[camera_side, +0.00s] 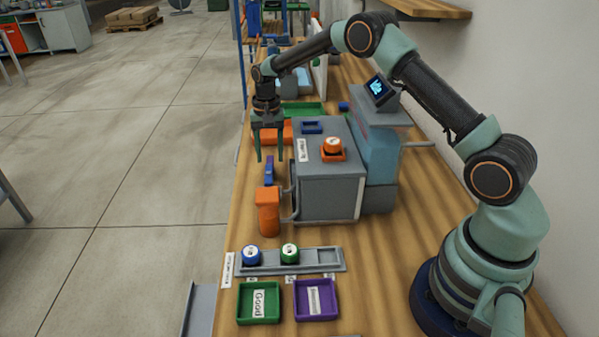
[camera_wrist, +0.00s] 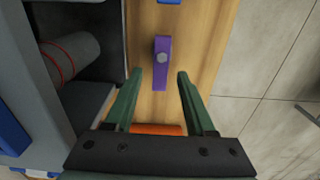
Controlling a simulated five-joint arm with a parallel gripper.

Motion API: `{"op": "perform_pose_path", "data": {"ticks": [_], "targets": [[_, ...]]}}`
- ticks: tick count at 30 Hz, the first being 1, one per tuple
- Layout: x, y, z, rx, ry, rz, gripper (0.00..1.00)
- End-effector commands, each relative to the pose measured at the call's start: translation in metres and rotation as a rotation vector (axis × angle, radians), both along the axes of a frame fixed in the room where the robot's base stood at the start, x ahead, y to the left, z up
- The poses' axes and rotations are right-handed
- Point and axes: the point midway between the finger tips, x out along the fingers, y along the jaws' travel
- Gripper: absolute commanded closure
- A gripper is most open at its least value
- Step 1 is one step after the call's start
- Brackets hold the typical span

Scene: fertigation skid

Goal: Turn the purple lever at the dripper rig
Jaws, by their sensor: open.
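The purple lever (camera_wrist: 162,66) shows in the wrist view as a narrow upright bar with a grey bolt head, over the wooden bench. My gripper (camera_wrist: 159,73) is open and empty, with one green finger on each side of the lever's lower part in the picture. Neither finger visibly touches it; the height gap is hard to judge. In the side view my gripper (camera_side: 269,159) points straight down beside the grey dripper rig (camera_side: 325,180). The lever is small there (camera_side: 269,161), between the fingertips and partly hard to separate from a blue part.
A blue part (camera_side: 268,175) and an orange block (camera_side: 268,210) stand nearer the side camera. An orange part (camera_wrist: 157,129) lies under my gripper's base. A grey rack (camera_side: 325,262) holds blue and green capped jars. Green (camera_side: 258,320) and purple (camera_side: 316,315) trays sit in front.

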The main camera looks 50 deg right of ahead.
Motion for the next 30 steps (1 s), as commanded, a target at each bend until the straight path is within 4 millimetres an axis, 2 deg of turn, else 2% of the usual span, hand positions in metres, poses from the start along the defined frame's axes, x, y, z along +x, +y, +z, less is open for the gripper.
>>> {"op": "perform_pose_path", "data": {"ticks": [12, 16, 22, 30], "targets": [[0.001, 0.0, 0.078, -0.001, -0.005, 0.0, 0.45], [0.001, 0.0, 0.098, 0.0, -0.004, -0.001, 0.45], [0.0, 0.0, 0.114, 0.0, -0.001, -0.001, 0.45], [0.0, 0.0, 0.116, 0.0, -0.001, -0.001, 0.45]]}}
